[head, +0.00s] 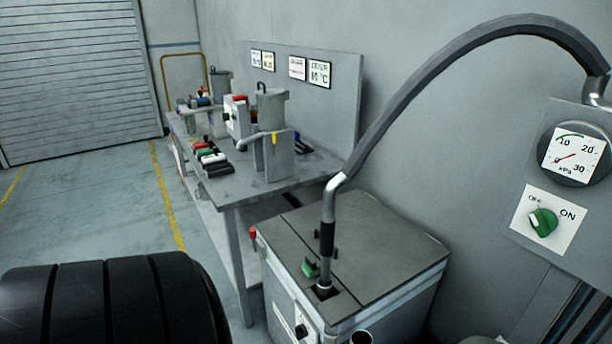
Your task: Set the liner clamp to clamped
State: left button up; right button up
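I cannot tell for certain which part is the liner clamp. On top of the grey cabinet (395,250) in the foreground sits a small green handle (310,269), beside the spot where the metal hose wand (327,235) enters a dark opening. A red-tipped lever (253,232) sticks out at the cabinet's left corner. A dark knob on a white plate (303,327) is on the cabinet's front, partly cut off by the lower edge; its marking is too small to read. Neither of my grippers is in view.
A wall panel holds a kPa gauge (574,155) and a green OFF/ON knob (543,222). A thick grey hose (440,62) arches over the cabinet. Behind stands a workbench (245,183) with equipment. A large black ribbed cylinder (80,305) fills the lower left. Floor left of the bench is clear.

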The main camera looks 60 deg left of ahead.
aim_at(252, 230)
jog(key=u, duration=2.3)
